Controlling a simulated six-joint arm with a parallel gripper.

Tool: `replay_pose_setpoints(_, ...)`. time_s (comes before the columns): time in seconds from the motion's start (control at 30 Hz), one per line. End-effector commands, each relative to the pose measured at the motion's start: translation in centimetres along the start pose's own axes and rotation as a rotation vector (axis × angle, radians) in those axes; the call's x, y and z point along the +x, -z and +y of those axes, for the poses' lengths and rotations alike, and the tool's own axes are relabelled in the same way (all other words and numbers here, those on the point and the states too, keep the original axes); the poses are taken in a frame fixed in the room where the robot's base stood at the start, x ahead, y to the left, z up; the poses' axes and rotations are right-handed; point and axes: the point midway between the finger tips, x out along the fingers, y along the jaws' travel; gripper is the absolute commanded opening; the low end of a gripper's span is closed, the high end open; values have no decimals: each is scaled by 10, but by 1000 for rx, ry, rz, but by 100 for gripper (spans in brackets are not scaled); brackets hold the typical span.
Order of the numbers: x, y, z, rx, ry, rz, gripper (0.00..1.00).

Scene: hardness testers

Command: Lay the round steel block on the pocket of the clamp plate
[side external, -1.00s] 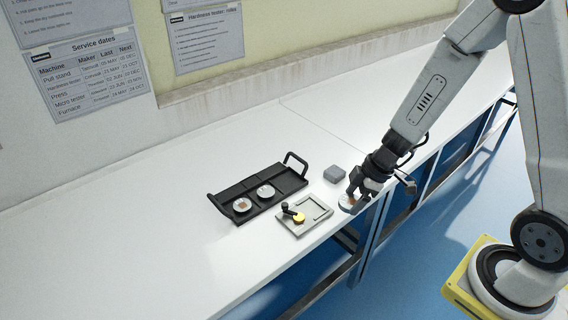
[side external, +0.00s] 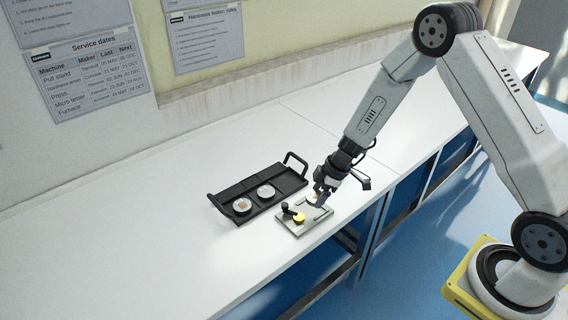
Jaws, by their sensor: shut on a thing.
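The clamp plate (side external: 292,228) is a flat, light grey plate near the bench's front edge. It has a black lever clamp (side external: 288,208) and a yellow round part (side external: 299,218) on its left side, and a pocket on its right. My gripper (side external: 319,198) is over the pocket's far right part. It is shut on the round steel block (side external: 317,199), which has a brownish patch and is partly hidden by the fingers. I cannot tell whether the block touches the plate.
A black tray (side external: 228,211) with a raised handle lies behind and left of the plate. It holds two round blocks, a brown-marked one (side external: 242,205) and a greyish one (side external: 265,191). The white bench is clear to the left.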

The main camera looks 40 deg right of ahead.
Motion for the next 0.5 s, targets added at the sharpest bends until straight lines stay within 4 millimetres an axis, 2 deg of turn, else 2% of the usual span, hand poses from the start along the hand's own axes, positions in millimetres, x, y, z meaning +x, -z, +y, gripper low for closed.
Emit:
replay_pose_setpoints(0.2, 16, 2, 10, -1, 0, 1, 0)
replay_pose_setpoints(0.5, 19, 2, 12, -1, -1, 1, 0)
